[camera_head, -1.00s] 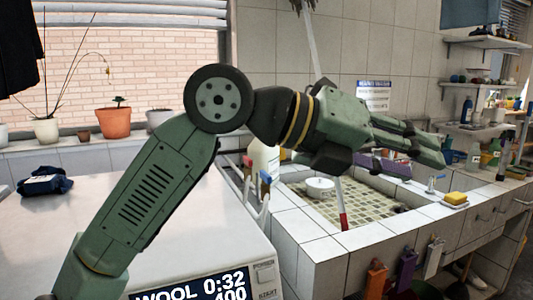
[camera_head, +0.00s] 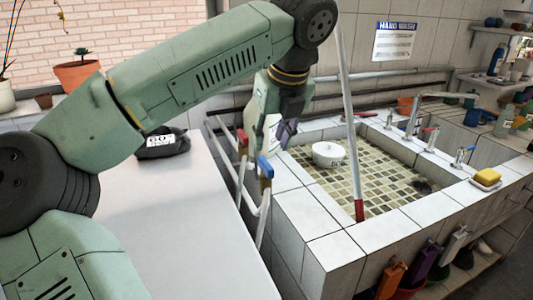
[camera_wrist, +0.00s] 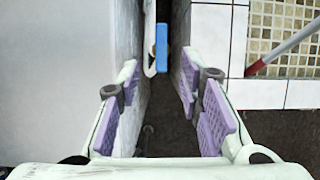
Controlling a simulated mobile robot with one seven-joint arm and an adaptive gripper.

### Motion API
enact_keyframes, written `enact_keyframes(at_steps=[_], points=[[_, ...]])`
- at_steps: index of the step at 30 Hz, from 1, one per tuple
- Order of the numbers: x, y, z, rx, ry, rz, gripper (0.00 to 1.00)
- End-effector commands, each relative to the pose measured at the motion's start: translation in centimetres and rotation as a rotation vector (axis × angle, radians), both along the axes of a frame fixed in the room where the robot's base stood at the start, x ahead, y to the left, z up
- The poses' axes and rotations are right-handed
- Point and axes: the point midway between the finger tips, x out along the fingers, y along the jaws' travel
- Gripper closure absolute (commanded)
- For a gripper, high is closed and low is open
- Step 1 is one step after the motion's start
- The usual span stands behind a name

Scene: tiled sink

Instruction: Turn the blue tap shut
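A blue tap handle (camera_head: 265,167) sits on pale upright pipes in the gap between the white-topped machine and the tiled sink. In the wrist view the blue tap handle (camera_wrist: 161,47) hangs upright in that gap, ahead of my fingers and roughly midway between them. My gripper (camera_wrist: 158,88) is open and empty, with a purple pad on each finger. In the head view my gripper (camera_head: 286,132) points downward, behind and above the blue handle; its fingertips are partly hidden there. I cannot tell the exact distance to the handle.
A red-handled tap (camera_head: 242,136) stands beside the blue one. The tiled sink (camera_head: 376,231) holds a white bowl (camera_head: 328,154) and a red-tipped pole (camera_head: 349,110). The machine top (camera_head: 190,215) is mostly clear.

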Motion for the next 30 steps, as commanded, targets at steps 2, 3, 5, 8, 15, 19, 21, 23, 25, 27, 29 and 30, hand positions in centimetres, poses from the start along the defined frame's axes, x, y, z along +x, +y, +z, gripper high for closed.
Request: enact_keyframes(at_steps=[2,3,5,8,15,19,21,23,25,27,29,30], points=[[0.6,0.2,-1.3,-0.002,0.005,-0.002,0.67],[0.8,0.3,-2.1,-0.003,0.003,-0.003,0.67],[1.2,0.5,-3.1,-0.003,0.004,-0.002,0.67],[1.8,0.7,-4.7,-0.003,0.003,-0.003,0.67],[2.6,1.0,-6.7,-0.003,0.001,-0.003,0.67],[2.7,1.0,-7.0,-0.003,0.000,-0.003,0.67],[2.7,1.0,-7.0,-0.003,0.000,-0.003,0.67],[2.7,1.0,-7.0,-0.003,0.000,-0.003,0.67],[2.7,1.0,-7.0,-0.003,0.000,-0.003,0.69],[2.7,1.0,-7.0,-0.003,0.000,-0.003,0.73],[2.7,1.0,-7.0,-0.002,0.000,-0.003,0.77],[2.7,1.0,-7.0,-0.003,0.000,-0.003,0.80]])
